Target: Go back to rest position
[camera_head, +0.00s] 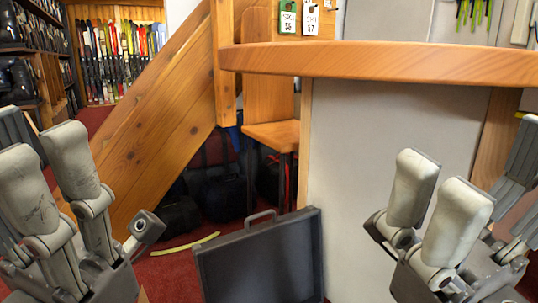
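My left gripper (58,172) is at the lower left of the head view. Its two grey fingers stand upright with a gap between them and nothing in the gap. My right gripper (428,216) is at the lower right, in front of the pale counter front. Its fingers point up and are apart, with nothing seen between them. Both grippers are clear of the dark grey case (262,262), which is at the bottom centre between them. The lower part of the case is cut off by the frame's edge.
A wooden counter top (400,62) juts out above the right gripper. A wooden chair (272,135) stands behind the case. A slanted wooden panel (160,130) rises behind the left gripper. Skis (120,55) stand at the back left. A yellow strip (186,244) lies on the red floor.

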